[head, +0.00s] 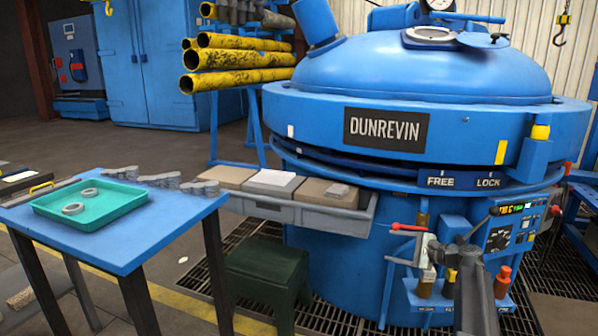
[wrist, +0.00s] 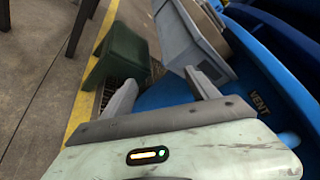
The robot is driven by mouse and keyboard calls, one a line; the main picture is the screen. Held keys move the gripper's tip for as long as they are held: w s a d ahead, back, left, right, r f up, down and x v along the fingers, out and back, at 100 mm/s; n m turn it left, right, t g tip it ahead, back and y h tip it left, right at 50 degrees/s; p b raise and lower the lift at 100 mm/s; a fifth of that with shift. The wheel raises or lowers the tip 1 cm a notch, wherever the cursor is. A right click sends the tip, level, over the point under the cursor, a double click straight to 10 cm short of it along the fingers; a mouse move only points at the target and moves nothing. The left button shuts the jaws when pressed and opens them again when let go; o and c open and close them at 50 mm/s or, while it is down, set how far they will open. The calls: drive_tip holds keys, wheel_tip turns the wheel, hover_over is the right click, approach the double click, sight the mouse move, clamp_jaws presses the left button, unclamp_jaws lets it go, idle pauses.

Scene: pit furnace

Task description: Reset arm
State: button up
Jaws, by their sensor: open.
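My gripper (wrist: 160,79) is open in the wrist view, its two grey fingers spread apart with nothing between them. In the head view my arm rises from the lower right in front of the blue furnace (head: 345,265), near the furnace's small valves and control box. Its fingertips are hard to make out there. In the wrist view a blue surface with the label VENT (wrist: 258,104) lies just beyond the right finger, and the grey shelf tray (wrist: 193,32) is ahead. I cannot tell whether a finger touches anything.
A red-handled lever (head: 408,228) and a control box (head: 508,235) are close to my arm. A dark green stool (head: 262,268) stands left on the floor grating. A blue table (head: 165,222) holds a teal tray (head: 122,218) with grey rings. Open floor lies behind the table.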

drive_tip(key=s+a+f+n+g, duration=0.2)
drive_tip(key=a, duration=0.6)
drive_tip(key=s+a+f+n+g, duration=0.2)
drive_tip(key=s+a, duration=0.1)
drive_tip(key=a, duration=0.4)
drive_tip(key=s+a+f+n+g+h+p, duration=0.1)
drive_tip(key=s+a+f+n+g+h, duration=0.45)
drive_tip(key=s+a, duration=0.65)
drive_tip(key=s+d+f+n+h, duration=0.2)
drive_tip(key=s+d+f+n, duration=0.1)
drive_tip(key=s+d, duration=0.25)
drive_tip(key=s+d+f+n+h, duration=0.2)
drive_tip(key=s+d+f+h, duration=0.15)
drive_tip(key=s, duration=0.25)
wheel_tip(320, 180, up, 38)
drive_tip(key=n+g+p, duration=0.1)
drive_tip(key=p, duration=3.7)
drive_tip(key=shift+d, duration=0.2)
drive_tip(key=shift+s, duration=0.1)
